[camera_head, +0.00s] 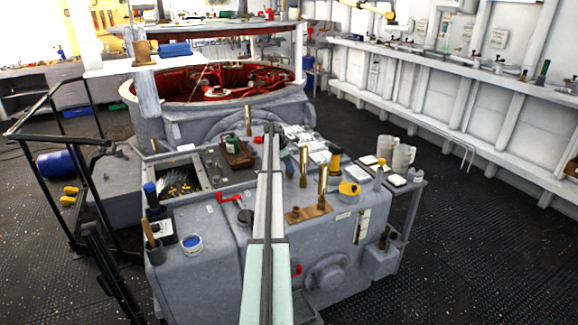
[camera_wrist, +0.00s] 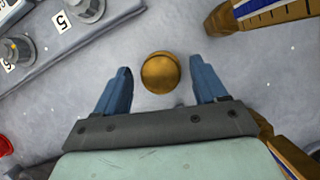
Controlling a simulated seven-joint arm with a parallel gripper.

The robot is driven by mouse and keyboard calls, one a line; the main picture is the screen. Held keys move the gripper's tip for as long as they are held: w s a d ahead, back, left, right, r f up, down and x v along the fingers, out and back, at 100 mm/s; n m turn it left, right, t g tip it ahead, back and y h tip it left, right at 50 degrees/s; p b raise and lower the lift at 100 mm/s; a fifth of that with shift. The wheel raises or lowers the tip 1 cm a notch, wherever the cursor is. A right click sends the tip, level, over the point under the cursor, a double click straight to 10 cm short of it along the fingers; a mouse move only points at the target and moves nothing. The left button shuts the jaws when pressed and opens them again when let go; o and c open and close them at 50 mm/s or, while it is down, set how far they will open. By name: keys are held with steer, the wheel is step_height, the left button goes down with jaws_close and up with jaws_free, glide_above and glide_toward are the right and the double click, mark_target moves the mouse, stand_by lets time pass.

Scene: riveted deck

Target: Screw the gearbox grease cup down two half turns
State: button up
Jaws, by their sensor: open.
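A round brass cap (camera_wrist: 160,73), which looks like the grease cup, sits on the grey gearbox top in the wrist view, seen from above. My gripper (camera_wrist: 160,65) is open, with one blue finger to the left of the cap and one to the right. Clear gaps show on both sides, and neither finger appears to touch it. The height of the fingertips against the cap cannot be told. In the head view my arm runs up the middle across the grey gearbox housing (camera_head: 210,262); I cannot pick out the cup or the fingers there.
In the head view, upright brass cylinders (camera_head: 323,182) and a yellow-topped item (camera_head: 349,189) stand right of my arm.

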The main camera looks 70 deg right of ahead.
steer(key=shift+c, duration=0.4)
steer(key=c, duration=1)
steer(key=m, duration=0.1)
steer(key=m+y, duration=0.1)
steer(key=m, duration=0.1)
steer(key=shift+d+g, duration=0.2)
steer(key=shift+g, duration=0.1)
steer(key=m+y, duration=0.1)
steer(key=m, duration=0.2)
steer(key=shift+m, duration=0.3)
steer(key=m+y, duration=0.1)
steer(key=m, duration=0.2)
steer(key=shift+d+m+y, duration=0.1)
steer(key=shift+m+y, duration=0.2)
steer(key=shift+y, duration=0.1)
steer(key=shift+m+t+y, duration=0.5)
steer(key=shift+m+y, duration=0.1)
steer(key=shift+m, duration=1.2)
